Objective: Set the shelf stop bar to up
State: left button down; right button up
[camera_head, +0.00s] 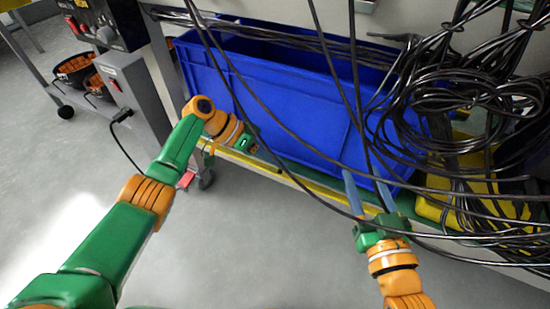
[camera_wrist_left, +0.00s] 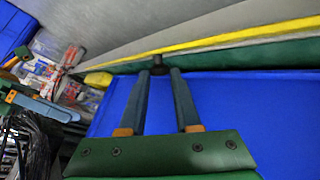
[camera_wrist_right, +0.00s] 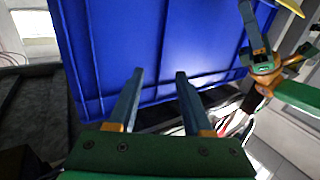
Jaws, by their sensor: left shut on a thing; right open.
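A long yellow bar (camera_head: 322,193) runs along the front edge of the shelf, below the blue crate; it appears to be the stop bar. In the left wrist view the yellow bar (camera_wrist_left: 225,37) runs beside a dark green strip. My left gripper (camera_head: 268,157) is at the bar's left part. Its fingers are shut on a small dark knob (camera_wrist_left: 158,63) at the green strip; how the knob joins the bar is unclear. My right gripper (camera_head: 369,190) is open and empty, in front of the crate's lower right; its fingers (camera_wrist_right: 159,78) point toward the crate.
The blue crate (camera_head: 275,95) fills the shelf behind both grippers. Black cables (camera_head: 450,100) hang in loops at the right and cross in front of the crate. A grey cart (camera_head: 135,95) stands at the left. The floor in front is clear.

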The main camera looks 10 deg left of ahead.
pick_arm(q)
jog(key=c, duration=0.6)
grip_release()
jog(key=shift+a+f, duration=0.1)
jog(key=shift+c, duration=0.2)
pick_arm(e)
jog(key=shift+f, duration=0.1)
pick_arm(q)
jog(key=p+v, duration=0.1)
jog(key=v, duration=0.2)
jog(key=shift+p, duration=0.3)
jog(key=p+v, duration=0.1)
jog(key=v, duration=0.3)
pick_arm(e)
jog(key=s+d+f+g+h, duration=0.1)
jog(key=s+d+f+g, duration=0.1)
jog(key=s+f+g, duration=0.2)
jog(key=s+d+f+g+h, duration=0.2)
jog(key=s+f+g, duration=0.3)
jog(key=f, duration=0.6)
jog(key=shift+s+f+m+g, duration=0.3)
jog(key=shift+m+g, duration=0.1)
jog(key=shift+g, duration=0.5)
